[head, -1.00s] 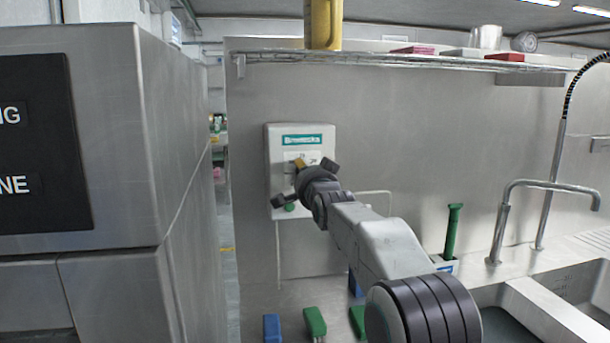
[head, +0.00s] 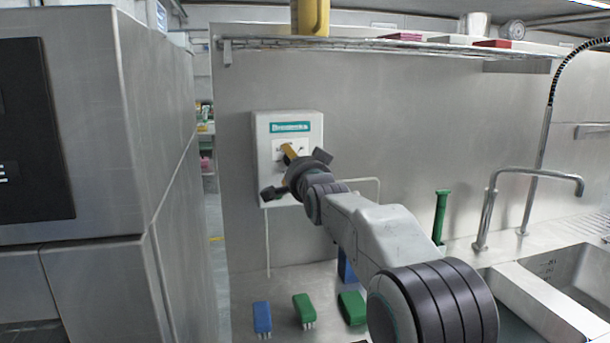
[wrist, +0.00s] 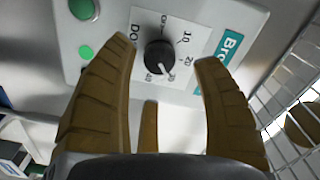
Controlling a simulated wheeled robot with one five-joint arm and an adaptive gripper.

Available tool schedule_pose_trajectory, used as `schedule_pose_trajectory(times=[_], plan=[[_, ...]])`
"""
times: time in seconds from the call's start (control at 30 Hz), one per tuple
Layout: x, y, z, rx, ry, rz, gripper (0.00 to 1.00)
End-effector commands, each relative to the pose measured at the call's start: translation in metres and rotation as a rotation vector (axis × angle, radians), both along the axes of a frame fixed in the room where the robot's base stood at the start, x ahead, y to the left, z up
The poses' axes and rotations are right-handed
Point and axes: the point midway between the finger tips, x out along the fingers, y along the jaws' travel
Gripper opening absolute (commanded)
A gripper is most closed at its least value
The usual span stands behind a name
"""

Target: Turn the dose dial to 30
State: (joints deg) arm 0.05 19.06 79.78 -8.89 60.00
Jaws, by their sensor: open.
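The grinder's control box (head: 262,150) is a pale wall-mounted panel with a teal brand label. The wrist view shows its black round dose dial (wrist: 158,57) on a white scale plate with numbers around it, 10 and 20 readable. The dial's white mark points toward the lower right of that picture, near a number I cannot read surely. My gripper (wrist: 167,54) is open, its tan fingers on either side of the dial, with no clear contact. In the head view my gripper (head: 289,165) covers the dial.
A wire shelf (head: 400,45) runs above the box. Brushes (head: 304,309) lie on the counter below. A steel cabinet (head: 160,130) stands at left, a sink and tap (head: 490,205) at right.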

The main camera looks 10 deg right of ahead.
Motion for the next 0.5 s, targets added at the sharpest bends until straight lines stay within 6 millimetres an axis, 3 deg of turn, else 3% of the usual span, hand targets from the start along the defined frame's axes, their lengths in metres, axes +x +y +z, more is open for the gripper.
schedule_pose_trajectory(times=[0.5], plan=[[-0.070, 0.000, 0.001, 0.000, -0.003, -0.001, 0.60]])
